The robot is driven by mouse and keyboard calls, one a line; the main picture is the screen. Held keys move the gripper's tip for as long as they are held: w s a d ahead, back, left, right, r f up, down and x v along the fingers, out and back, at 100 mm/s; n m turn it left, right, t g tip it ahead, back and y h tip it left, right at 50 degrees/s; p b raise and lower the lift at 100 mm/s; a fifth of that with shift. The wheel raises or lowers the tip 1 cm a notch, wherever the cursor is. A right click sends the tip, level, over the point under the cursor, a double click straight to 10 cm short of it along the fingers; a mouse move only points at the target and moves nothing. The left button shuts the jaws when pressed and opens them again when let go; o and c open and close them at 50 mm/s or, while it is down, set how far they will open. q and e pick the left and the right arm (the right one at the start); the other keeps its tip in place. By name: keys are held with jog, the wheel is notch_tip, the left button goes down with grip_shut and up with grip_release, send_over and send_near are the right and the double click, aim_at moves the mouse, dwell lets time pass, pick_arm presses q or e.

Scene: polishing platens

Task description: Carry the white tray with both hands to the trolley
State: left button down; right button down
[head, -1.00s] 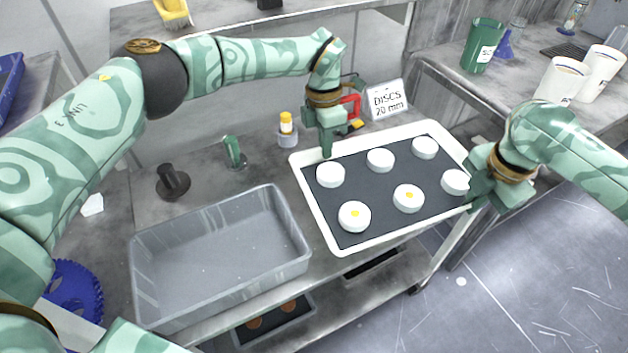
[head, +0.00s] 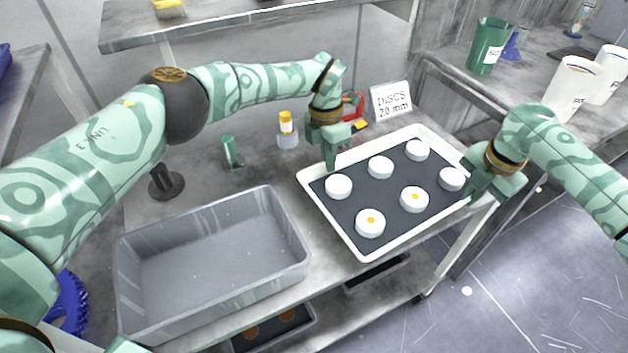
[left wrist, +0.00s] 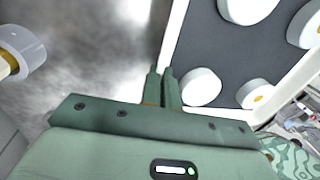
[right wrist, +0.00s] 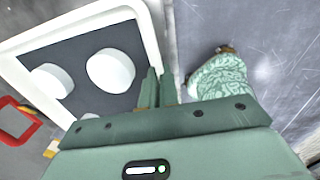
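The white tray (head: 310,197) has a dark mat and carries several white discs, some with orange dots. It appears roughly level over the grey metal trolley top (head: 330,262); I cannot tell whether it touches it. My left gripper (head: 330,165) is shut on its left rim, and the fingers (left wrist: 166,88) pinch the white rim in the left wrist view. My right gripper (head: 474,192) is at its right rim, and in the right wrist view its fingers (right wrist: 158,88) are shut on the rim. The fingers hide short parts of the rim.
A grey bin (head: 210,262) stands left of the tray. Behind are a yellow-capped bottle (head: 287,130), a green object (head: 230,152), a black stand (head: 166,183) and a discs sign (head: 391,101). A bench with a green cup (head: 488,47) lies at the right.

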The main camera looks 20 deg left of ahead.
aim_at(458, 215)
pick_arm(q)
jog(key=shift+f, duration=0.15)
pick_arm(e)
jog(key=shift+f, duration=0.1)
